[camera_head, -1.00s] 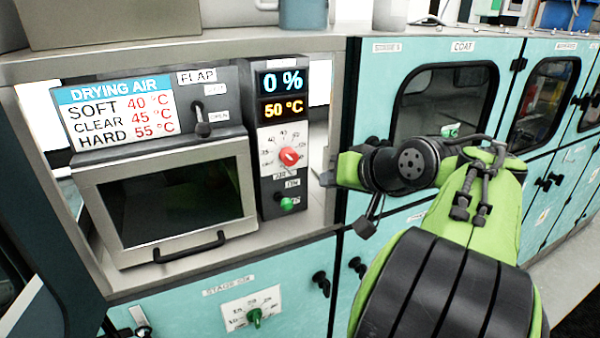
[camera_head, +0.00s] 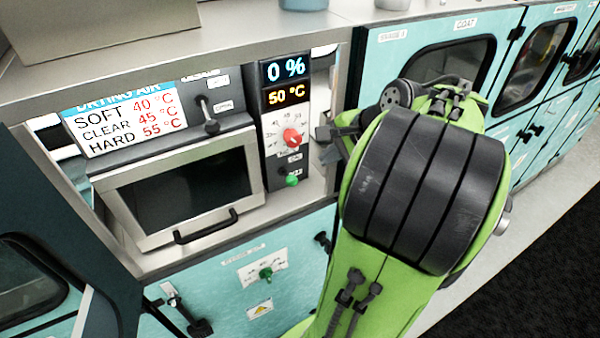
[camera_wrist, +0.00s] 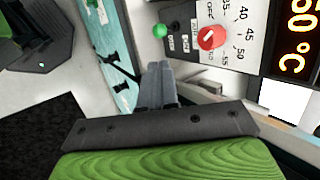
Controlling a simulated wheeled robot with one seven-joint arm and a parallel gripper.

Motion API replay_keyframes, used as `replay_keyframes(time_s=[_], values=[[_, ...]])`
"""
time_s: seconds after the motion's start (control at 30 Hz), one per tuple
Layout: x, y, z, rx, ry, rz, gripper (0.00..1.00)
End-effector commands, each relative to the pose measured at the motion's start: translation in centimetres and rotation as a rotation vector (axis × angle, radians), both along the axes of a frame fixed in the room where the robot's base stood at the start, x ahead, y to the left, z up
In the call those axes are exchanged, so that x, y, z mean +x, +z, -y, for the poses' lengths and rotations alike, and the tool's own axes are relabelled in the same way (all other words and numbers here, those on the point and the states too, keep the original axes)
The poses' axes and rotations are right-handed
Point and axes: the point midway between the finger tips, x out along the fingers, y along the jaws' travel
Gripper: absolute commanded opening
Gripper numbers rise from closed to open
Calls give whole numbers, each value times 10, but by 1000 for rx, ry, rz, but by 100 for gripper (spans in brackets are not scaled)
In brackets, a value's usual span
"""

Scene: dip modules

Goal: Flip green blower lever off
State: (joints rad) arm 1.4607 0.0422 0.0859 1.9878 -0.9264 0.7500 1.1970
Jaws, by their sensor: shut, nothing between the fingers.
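The green blower lever (camera_head: 292,181) is a small green-tipped lever low on the dark control panel, below the red dial (camera_head: 292,137). Its small labels are too blurred to read surely in the head view. In the wrist view the green tip (camera_wrist: 160,30) shows beside the red dial (camera_wrist: 211,37). My gripper (camera_head: 323,135) is at the panel's right side, partly hidden by my arm. In the wrist view my gripper (camera_wrist: 158,68) is shut and empty, with its fingertips short of the lever and apart from it in the picture.
The panel displays (camera_head: 286,82) read 0 % and 50 °C. A black flap lever (camera_head: 210,125) and a dark-windowed door with a handle (camera_head: 205,228) lie left. A green dial (camera_head: 266,273) is on the cabinet below. Teal cabinet doors stand right.

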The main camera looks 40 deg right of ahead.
Motion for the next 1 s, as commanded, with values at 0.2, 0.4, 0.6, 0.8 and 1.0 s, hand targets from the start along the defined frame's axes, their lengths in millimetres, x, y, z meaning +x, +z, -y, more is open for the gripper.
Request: replay_keyframes(time_s=[0.2,0.4,0.6,0.8,1.0], values=[[26,-40,-3,4,6,-1,0],[52,-75,-4,5,6,-1,0],[73,-101,-4,2,5,-1,0],[80,-109,-4,-1,3,-1,0],[79,-108,-4,-2,3,-1,0]])
